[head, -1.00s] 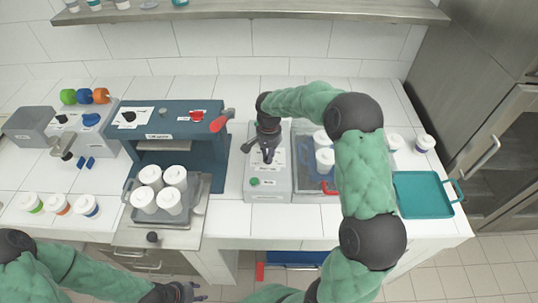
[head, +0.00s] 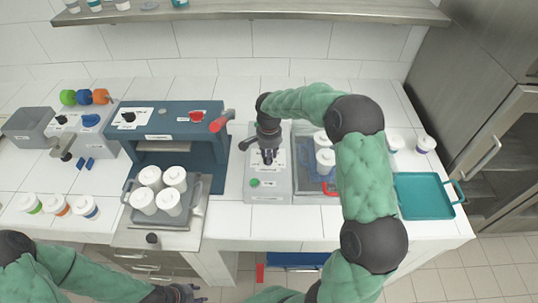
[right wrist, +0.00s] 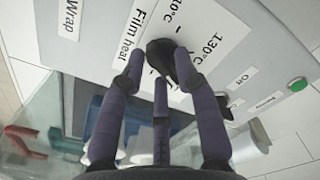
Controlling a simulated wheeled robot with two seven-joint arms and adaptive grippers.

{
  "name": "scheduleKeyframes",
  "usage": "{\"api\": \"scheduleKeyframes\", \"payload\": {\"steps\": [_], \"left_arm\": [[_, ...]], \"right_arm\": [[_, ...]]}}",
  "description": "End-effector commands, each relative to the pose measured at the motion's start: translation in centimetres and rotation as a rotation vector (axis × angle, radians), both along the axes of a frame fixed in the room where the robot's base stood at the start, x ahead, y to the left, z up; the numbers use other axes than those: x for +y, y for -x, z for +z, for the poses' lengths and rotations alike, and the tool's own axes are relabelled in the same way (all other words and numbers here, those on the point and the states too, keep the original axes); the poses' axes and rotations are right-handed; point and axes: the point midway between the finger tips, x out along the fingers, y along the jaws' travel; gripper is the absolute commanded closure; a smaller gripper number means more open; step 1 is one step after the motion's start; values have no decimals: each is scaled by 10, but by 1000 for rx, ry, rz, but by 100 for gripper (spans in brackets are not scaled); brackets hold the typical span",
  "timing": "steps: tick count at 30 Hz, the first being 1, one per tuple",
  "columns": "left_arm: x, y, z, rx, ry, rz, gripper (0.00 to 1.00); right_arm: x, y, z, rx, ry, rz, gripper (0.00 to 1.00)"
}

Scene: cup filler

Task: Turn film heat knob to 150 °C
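The film heat knob (right wrist: 163,54) is black and sits on the grey machine's white label, beside "Film heat" and the printed 130 °C mark, in the right wrist view. The 150 °C mark cannot be made out. My right gripper (right wrist: 160,70) points down at the knob with its fingers apart; one fingertip overlaps the knob's right side, and contact is unclear. In the head view the right gripper (head: 268,158) is over the grey machine (head: 270,188) and hides the knob. My left gripper (head: 187,292) is low at the bottom edge, its opening unclear.
A green button (head: 255,183) is at the machine's front. Right of it stands a clear bin (head: 308,184) with white cups; a teal tray (head: 425,190) lies further right. A blue press (head: 170,125) and grey cup tray (head: 198,200) stand left.

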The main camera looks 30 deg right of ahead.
Motion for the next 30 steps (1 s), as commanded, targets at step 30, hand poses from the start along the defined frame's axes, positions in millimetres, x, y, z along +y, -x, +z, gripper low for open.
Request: {"api": "scheduleKeyframes", "payload": {"steps": [30], "left_arm": [[0, 0, 0, 0, 0, 0, 60]], "right_arm": [[0, -1, 104, -2, 1, 1, 56]]}}
